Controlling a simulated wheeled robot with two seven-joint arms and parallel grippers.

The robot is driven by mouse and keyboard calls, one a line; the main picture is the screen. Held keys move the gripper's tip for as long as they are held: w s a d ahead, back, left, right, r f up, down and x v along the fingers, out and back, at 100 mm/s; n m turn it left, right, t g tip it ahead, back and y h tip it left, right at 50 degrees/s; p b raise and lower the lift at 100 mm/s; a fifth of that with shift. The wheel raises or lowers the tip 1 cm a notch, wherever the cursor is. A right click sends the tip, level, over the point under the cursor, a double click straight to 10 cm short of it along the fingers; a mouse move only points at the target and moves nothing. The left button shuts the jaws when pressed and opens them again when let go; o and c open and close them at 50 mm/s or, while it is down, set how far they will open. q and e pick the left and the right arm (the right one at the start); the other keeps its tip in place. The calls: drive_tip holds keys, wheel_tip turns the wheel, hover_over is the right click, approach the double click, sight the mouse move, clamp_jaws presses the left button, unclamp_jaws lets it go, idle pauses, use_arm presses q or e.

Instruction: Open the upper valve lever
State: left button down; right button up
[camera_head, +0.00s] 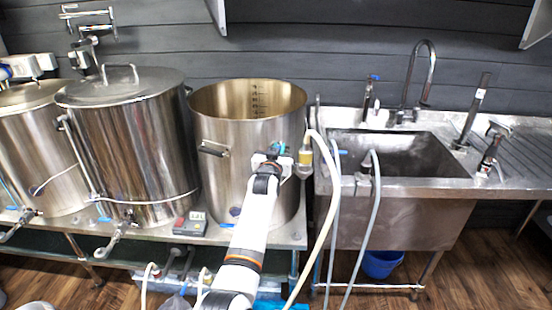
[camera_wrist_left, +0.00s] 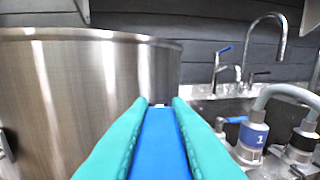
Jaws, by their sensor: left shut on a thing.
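In the left wrist view my left gripper (camera_wrist_left: 158,103) has its two teal fingers shut on a flat blue lever (camera_wrist_left: 160,145), which runs lengthwise between them. In the head view my left arm reaches up from the bottom, and the gripper (camera_head: 279,148) is at the right front of the open steel pot (camera_head: 235,128). The lever is too small there to make out clearly, and the valve body behind the fingers is hidden. A hose fitting with a blue label marked 1 (camera_wrist_left: 252,138) stands just right of the fingers. My right gripper is not in view.
Pale hoses (camera_head: 325,200) hang close to the right of my gripper. A steel sink (camera_head: 400,215) with taps stands on the right. Lidded pots (camera_head: 130,130) stand on the left. A small control box (camera_head: 190,223) sits on the bench front. A blue bucket (camera_head: 382,263) is under the sink.

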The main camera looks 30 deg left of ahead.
use_arm(q)
drive_tip(key=shift+d, duration=0.15)
idle(0.3)
drive_tip(key=c, duration=1.4)
unclamp_jaws()
drive_tip(key=shift+o, duration=0.2)
drive_tip(key=shift+s, duration=0.1)
drive_tip(key=v, duration=1.1)
drive_tip(key=shift+s+d, duration=0.2)
drive_tip(key=shift+s, duration=0.1)
